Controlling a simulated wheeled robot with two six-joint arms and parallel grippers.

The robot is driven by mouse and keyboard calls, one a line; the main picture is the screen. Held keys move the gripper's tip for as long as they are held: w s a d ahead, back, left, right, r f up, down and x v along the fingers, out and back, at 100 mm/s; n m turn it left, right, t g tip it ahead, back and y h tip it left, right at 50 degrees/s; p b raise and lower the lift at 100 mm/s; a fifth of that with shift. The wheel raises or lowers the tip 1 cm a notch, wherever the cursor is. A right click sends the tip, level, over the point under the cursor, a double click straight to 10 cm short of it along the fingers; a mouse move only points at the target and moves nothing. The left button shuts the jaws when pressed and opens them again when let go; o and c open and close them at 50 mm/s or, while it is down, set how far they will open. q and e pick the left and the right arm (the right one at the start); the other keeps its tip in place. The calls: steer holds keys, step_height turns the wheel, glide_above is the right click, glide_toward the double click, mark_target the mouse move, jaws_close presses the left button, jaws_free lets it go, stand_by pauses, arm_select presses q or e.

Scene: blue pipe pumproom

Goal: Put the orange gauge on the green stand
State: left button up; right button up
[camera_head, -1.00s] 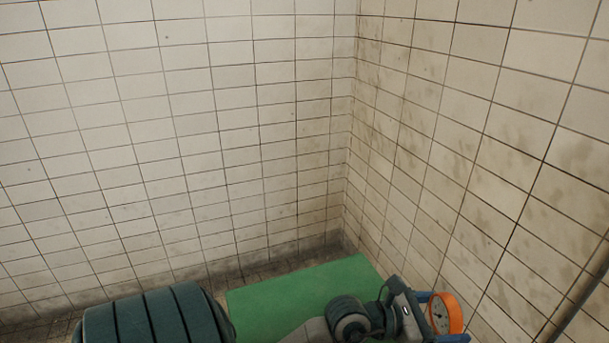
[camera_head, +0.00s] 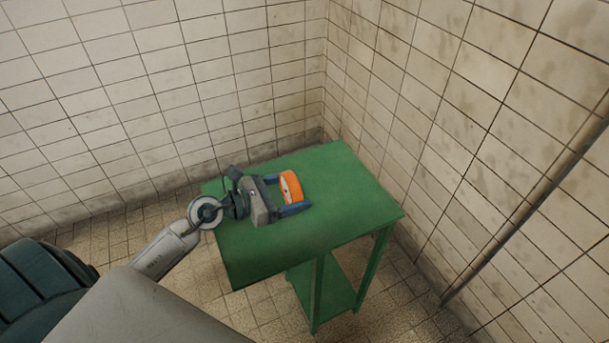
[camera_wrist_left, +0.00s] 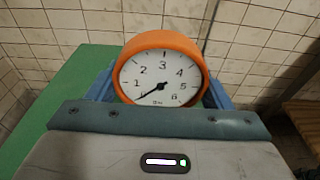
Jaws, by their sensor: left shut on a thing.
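The orange gauge (camera_head: 291,187) has a round orange rim and a white dial. My left gripper (camera_head: 290,194) is shut on it, one blue finger on each side. In the left wrist view the gauge (camera_wrist_left: 161,72) sits upright between the two fingers, its dial facing the camera. The green stand (camera_head: 335,225) is a small table with a lower shelf. The gauge and gripper appear over the middle of its top; I cannot tell whether the gauge touches the surface. My right gripper is not in view.
White tiled walls (camera_head: 230,90) meet in a corner behind the stand. A dark pipe (camera_head: 520,220) runs along the right wall. The stand's top is clear around the gripper. In the wrist view a brown wooden thing (camera_wrist_left: 305,120) shows at the right.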

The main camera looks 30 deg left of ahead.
arm_select(q)
steer(key=w+a+f, duration=0.1)
steer(key=w, duration=0.2)
steer(key=w+a+f+p, duration=0.1)
steer(key=w, duration=0.2)
steer(key=w+a+f, duration=0.1)
steer(key=w, duration=0.2)
steer(key=shift+w+a+f, duration=0.15)
steer(key=shift+w+f, duration=0.25)
steer(key=shift+f, duration=0.35)
steer(key=shift+f, duration=0.15)
steer(key=o, duration=1.1)
steer(key=shift+c, duration=0.2)
